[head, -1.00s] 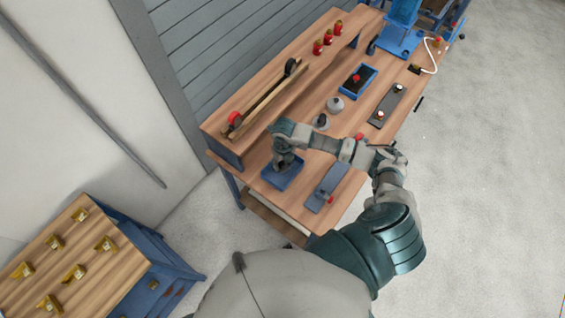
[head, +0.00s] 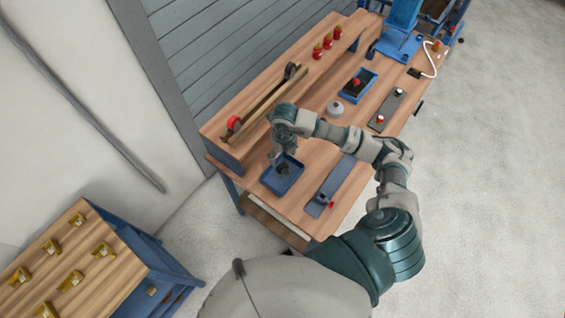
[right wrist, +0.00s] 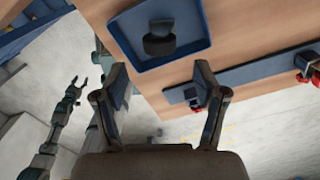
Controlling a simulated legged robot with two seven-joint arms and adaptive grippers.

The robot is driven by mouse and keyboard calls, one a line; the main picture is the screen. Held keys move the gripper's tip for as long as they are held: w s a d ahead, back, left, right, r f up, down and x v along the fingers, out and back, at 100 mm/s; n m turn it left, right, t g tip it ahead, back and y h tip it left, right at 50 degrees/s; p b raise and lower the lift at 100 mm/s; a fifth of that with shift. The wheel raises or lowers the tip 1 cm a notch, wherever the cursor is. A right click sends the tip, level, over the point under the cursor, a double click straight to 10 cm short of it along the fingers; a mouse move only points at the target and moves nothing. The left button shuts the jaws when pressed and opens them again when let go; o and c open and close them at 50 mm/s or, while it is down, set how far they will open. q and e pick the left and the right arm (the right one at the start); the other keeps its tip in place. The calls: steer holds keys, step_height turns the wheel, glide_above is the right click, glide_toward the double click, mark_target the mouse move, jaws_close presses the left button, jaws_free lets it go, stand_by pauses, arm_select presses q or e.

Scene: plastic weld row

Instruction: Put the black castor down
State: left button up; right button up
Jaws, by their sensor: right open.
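The black castor (right wrist: 159,40) stands in the shallow blue tray (right wrist: 190,50) in the right wrist view. In the head view the castor (head: 284,169) shows as a dark shape inside the tray (head: 289,185), just under my right gripper (head: 276,157). My right gripper (right wrist: 161,88) is open, with its fingers wide apart and nothing between them. It is apart from the castor. My left gripper (right wrist: 75,93) shows small at the left of the right wrist view, away from the bench; its jaw state is too small to judge.
A grey-blue plate (head: 335,187) with a red knob lies right of the tray. A grey round part (head: 335,107), another blue tray (head: 358,85) and a dark plate (head: 387,109) lie farther back. A raised wooden shelf (head: 225,141) borders the left. My right forearm crosses the bench.

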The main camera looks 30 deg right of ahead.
steer(key=shift+r, duration=1.7)
